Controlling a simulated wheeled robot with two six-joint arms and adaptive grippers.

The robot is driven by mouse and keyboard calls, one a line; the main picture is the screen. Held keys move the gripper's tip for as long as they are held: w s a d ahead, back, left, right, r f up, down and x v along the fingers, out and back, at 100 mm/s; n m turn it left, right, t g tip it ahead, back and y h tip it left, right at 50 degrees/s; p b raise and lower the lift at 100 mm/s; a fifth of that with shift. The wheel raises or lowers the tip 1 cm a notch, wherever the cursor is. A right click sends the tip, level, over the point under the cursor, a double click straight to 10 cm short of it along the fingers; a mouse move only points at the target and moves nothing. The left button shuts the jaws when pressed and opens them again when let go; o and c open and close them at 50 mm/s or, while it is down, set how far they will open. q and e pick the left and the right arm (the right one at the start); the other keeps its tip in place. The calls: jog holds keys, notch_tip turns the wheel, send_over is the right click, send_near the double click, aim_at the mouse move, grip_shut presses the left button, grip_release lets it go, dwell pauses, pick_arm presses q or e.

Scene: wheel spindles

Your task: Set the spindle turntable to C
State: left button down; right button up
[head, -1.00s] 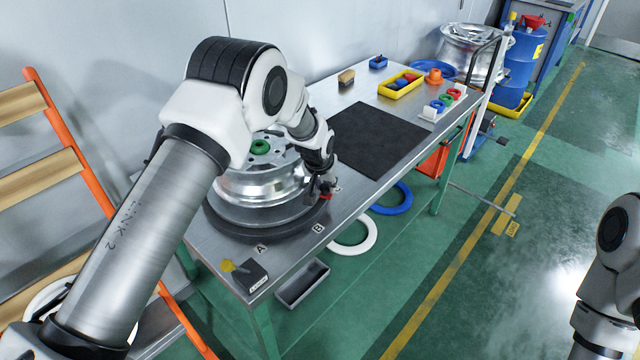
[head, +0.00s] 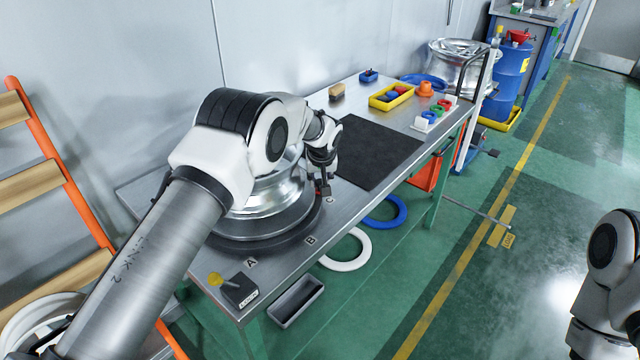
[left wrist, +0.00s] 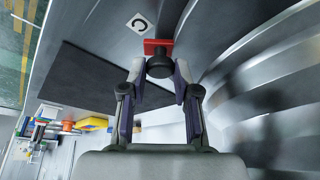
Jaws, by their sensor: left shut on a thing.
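The spindle turntable (head: 262,243) is a dark round base on the metal bench, with a silver wheel (head: 268,196) on it. My arm hides part of the wheel. Labels A (head: 251,262), B (head: 310,240) and C (head: 330,200) lie along its front edge; C also shows in the left wrist view (left wrist: 139,23). My left gripper (head: 322,184) is shut on the turntable's black knob (left wrist: 160,66). A red pointer (left wrist: 158,46) beside the knob sits close to the C label, slightly to its right in the wrist view. My right gripper is out of view.
A black mat (head: 375,152) lies to the right of the turntable.

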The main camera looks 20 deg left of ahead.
pick_arm(q)
jog(key=shift+f, duration=0.15)
jog(key=c, duration=1.1)
grip_release()
jog(key=shift+c, duration=0.2)
jog(key=shift+w, duration=0.1)
jog(key=v, duration=1.1)
jog(key=shift+r, duration=0.4)
